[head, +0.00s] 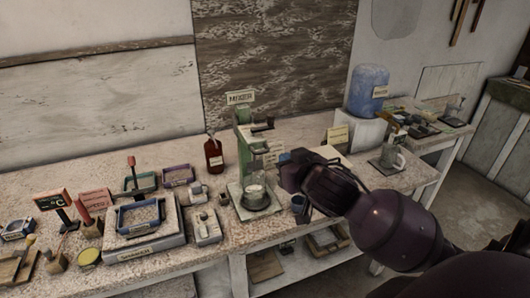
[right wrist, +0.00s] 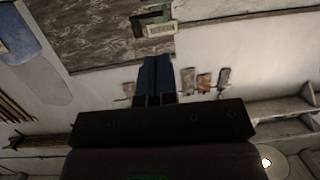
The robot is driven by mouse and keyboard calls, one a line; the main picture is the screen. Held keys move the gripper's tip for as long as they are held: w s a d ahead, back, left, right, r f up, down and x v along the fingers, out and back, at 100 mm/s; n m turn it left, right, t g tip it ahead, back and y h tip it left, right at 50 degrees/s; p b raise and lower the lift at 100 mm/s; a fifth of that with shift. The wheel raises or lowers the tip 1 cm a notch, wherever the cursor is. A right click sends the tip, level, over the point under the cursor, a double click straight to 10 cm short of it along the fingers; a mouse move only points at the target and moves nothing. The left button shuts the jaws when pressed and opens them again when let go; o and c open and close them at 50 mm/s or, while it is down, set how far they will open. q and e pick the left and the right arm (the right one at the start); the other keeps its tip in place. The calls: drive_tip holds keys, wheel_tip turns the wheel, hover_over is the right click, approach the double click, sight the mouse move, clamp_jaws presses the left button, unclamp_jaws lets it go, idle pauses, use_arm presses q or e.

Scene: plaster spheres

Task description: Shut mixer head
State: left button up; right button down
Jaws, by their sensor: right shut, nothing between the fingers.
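The green mixer (head: 244,150) stands on the table in the middle of the head view, with a "MIXER" sign at its top. Dark parts jut to the right near its top, above a pale bowl (head: 255,192) on its base. I cannot tell exactly how far its head is tilted. My right gripper (head: 284,176) is just right of the mixer, apart from it as far as I can see. Its blue fingers (right wrist: 156,78) are together and empty in the right wrist view, where part of the mixer (right wrist: 150,22) shows beyond them. My left gripper is not in view.
A dark red bottle (head: 214,155) stands behind and left of the mixer. A blue jug (head: 368,90) on a white block stands back right. Shelves are under the table.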

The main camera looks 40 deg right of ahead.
drive_tip(key=f+p+x, duration=0.1)
drive_tip(key=x, duration=1.1)
drive_tip(key=shift+p, duration=0.4)
drive_tip(key=shift+s, duration=0.1)
wheel_tip(320, 180, down, 13)
drive_tip(key=b, duration=0.6)
drive_tip(key=shift+r, duration=0.35)
